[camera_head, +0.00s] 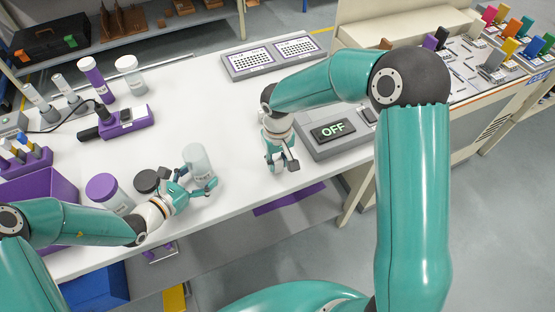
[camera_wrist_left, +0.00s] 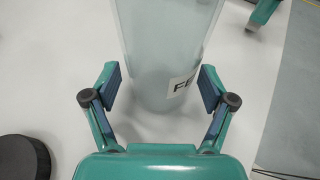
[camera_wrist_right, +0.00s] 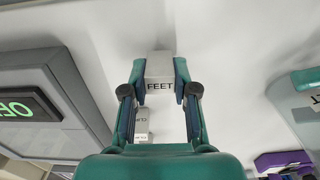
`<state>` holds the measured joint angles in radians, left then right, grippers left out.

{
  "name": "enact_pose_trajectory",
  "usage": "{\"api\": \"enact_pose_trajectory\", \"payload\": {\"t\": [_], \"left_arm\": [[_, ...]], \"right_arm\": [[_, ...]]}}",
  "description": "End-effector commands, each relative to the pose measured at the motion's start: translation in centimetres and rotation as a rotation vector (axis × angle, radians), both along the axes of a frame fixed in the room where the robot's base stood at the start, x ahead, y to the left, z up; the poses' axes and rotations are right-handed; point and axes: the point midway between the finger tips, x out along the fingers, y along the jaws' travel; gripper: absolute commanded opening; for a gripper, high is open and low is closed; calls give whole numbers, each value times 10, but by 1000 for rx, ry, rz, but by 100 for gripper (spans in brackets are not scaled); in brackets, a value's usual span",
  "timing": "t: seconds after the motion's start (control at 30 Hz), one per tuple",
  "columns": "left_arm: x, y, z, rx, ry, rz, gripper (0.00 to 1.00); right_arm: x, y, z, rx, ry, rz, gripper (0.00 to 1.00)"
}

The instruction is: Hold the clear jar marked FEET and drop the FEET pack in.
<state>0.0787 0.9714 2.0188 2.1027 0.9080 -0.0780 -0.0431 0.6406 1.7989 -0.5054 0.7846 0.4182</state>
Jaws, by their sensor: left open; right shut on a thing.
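The clear jar (camera_head: 197,158) stands upright on the white table in the head view. In the left wrist view the jar (camera_wrist_left: 165,50) shows a white label whose visible letters begin "FE". My left gripper (camera_head: 192,184) is open, with its fingers on either side of the jar; the left wrist view shows gaps between the finger pads (camera_wrist_left: 160,90) and the jar. My right gripper (camera_wrist_right: 160,85) is shut on a small pale pack marked FEET (camera_wrist_right: 160,68). In the head view the right gripper (camera_head: 282,165) is to the right of the jar, pointing down.
A black round lid (camera_head: 146,181) lies left of the jar, beside a purple-lidded jar (camera_head: 104,190). A grey device with an OFF display (camera_head: 333,130) is right of my right gripper. A purple bin (camera_head: 40,190) is at the left. The table between the two grippers is clear.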

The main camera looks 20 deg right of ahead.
Motion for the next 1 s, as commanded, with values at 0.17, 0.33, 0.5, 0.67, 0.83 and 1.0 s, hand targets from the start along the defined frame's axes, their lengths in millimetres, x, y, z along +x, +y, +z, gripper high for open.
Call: {"api": "enact_pose_trajectory", "payload": {"t": [0.17,0.33,0.5,0.67,0.83,1.0], "left_arm": [[1,-1,0,0,0,0,84],[1,-1,0,0,0,0,75],[1,-1,0,0,0,0,47],[0,-1,0,0,0,0,44],[1,-1,0,0,0,0,44],[0,-1,0,0,0,0,44]], "right_arm": [[0,0,0,0,0,0,4],[0,0,0,0,0,0,4],[0,0,0,0,0,0,4],[0,0,0,0,0,3,4],[-8,-3,0,0,2,65,4],[-8,-18,20,-1,-6,177,4]]}}
